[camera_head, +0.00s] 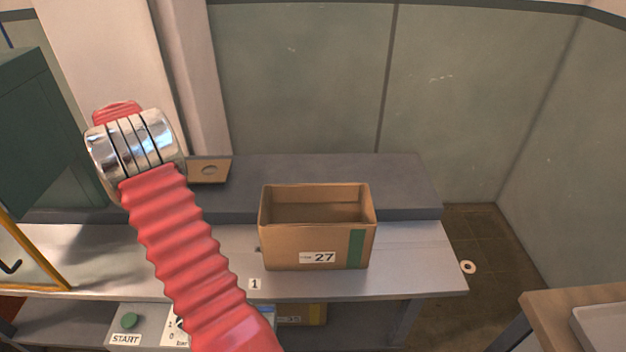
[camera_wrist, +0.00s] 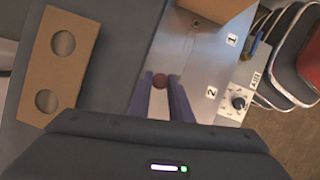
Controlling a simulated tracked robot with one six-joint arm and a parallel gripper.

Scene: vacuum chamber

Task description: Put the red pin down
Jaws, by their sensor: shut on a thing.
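A tan plate with two round holes (camera_wrist: 79,77) lies left of the gripper, on a dark surface. It also shows partly in the head view (camera_head: 194,179), behind my arm. In the head view my gripper and the pin are hidden.
An open cardboard box marked 27 (camera_head: 290,237) stands on the bench (camera_head: 420,268), right of my arm. Labels 1 (camera_wrist: 232,40) and 2 (camera_wrist: 211,92) mark the bench. A knob panel (camera_wrist: 232,107) is at its front edge. The bench right of the box is clear.

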